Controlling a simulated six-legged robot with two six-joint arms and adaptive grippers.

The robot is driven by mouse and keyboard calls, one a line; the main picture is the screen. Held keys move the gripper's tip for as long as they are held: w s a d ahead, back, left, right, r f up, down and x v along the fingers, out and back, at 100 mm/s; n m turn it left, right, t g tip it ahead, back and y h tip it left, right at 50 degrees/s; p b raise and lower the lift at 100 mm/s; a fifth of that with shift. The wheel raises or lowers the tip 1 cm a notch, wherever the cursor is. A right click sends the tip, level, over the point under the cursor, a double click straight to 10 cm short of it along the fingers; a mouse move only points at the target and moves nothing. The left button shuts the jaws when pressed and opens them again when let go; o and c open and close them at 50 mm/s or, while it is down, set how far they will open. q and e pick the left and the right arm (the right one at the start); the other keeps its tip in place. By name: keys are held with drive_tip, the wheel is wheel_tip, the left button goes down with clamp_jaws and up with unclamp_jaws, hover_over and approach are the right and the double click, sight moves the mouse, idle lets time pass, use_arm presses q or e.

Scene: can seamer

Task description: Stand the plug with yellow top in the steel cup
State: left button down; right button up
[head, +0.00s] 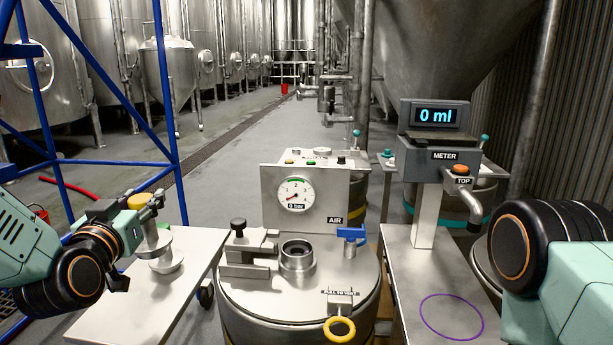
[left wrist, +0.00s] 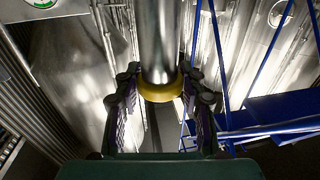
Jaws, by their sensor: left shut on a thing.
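The plug with yellow top (head: 139,200) is in my left gripper (head: 137,213), above the left side table in the head view. Its steel body slants down and right from the yellow top. In the left wrist view, the fingers (left wrist: 160,103) are shut around the yellow top, and the plug's steel cylinder (left wrist: 158,40) extends away from them.
The pale side table (head: 140,310) is otherwise bare. To its right, a steel drum (head: 245,292) carries a clamp, an open collar (head: 297,256), a blue valve and a yellow ring (head: 339,329). A meter post (head: 426,215) stands further right. Blue scaffold bars (head: 172,110) rise behind my left arm.

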use_arm(q)
drive_tip(key=s+d+f+m+g+h+p, duration=0.2)
drive_tip(key=s+d+f+m+h, duration=0.4)
drive_tip(key=s+d+f+h, duration=0.4)
drive_tip(key=s+d+f+p, duration=0.1)
drive_tip(key=s+d+f, duration=0.1)
drive_tip(key=s+f, duration=0.4)
drive_tip(key=shift+d+m, duration=0.25)
drive_tip(key=shift+m, duration=0.15)
